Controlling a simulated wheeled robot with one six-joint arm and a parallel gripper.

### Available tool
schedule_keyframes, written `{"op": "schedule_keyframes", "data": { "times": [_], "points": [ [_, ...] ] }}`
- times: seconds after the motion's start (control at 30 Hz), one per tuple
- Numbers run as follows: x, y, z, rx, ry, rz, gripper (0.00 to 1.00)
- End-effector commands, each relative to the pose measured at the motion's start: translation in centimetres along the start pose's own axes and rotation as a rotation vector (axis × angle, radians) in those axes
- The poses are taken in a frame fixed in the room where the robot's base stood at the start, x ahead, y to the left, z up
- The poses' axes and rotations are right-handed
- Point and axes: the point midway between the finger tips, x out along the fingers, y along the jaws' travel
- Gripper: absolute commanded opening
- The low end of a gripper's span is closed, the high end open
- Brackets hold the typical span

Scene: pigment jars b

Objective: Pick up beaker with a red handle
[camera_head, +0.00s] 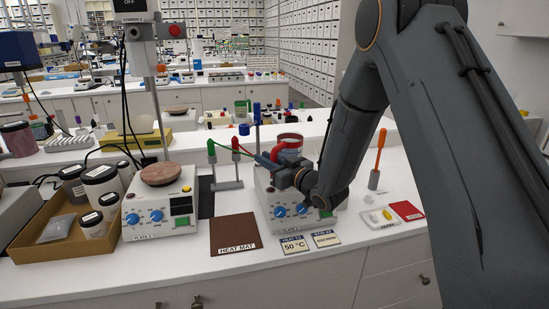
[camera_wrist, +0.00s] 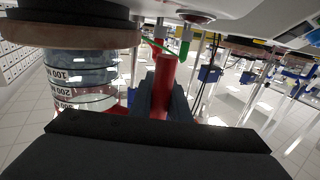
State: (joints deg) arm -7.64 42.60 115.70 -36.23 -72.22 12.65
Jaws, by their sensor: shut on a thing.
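The beaker (camera_head: 290,141) stands above the right-hand hotplate in the head view, partly hidden by my gripper. In the wrist view, which is upside down, the glass beaker (camera_wrist: 80,75) shows printed volume marks. Its base is at or very close to a brown round plate (camera_wrist: 85,34); I cannot tell whether they touch. The red handle (camera_wrist: 165,78) lies between my gripper's dark fingers (camera_wrist: 165,100). My gripper (camera_head: 277,169) is shut on the handle, and the beaker looks upright. The hotplate (camera_head: 279,213) has blue knobs.
Left of it are a stand (camera_head: 227,185) with green- and red-topped rods, a brown heat mat (camera_head: 236,234) and another hotplate (camera_head: 160,212). Label cards (camera_head: 294,246) lie in front. An orange-handled tool (camera_head: 380,150) and a white tray (camera_head: 377,219) are to the right.

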Motion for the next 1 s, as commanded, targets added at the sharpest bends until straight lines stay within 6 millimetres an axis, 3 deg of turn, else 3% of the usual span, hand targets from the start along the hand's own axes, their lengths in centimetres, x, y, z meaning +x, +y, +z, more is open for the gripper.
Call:
{"op": "schedule_keyframes", "data": {
  "times": [0.33, 0.8, 1.0],
  "points": [
    [0.1, 0.1, -2.7, -0.004, 0.005, 0.0, 0.0],
    [0.0, 0.0, -13.0, -0.006, 0.007, 0.0, 0.0],
    [0.1, 0.0, -16.3, -0.004, 0.005, -0.001, 0.0]
  ]
}}
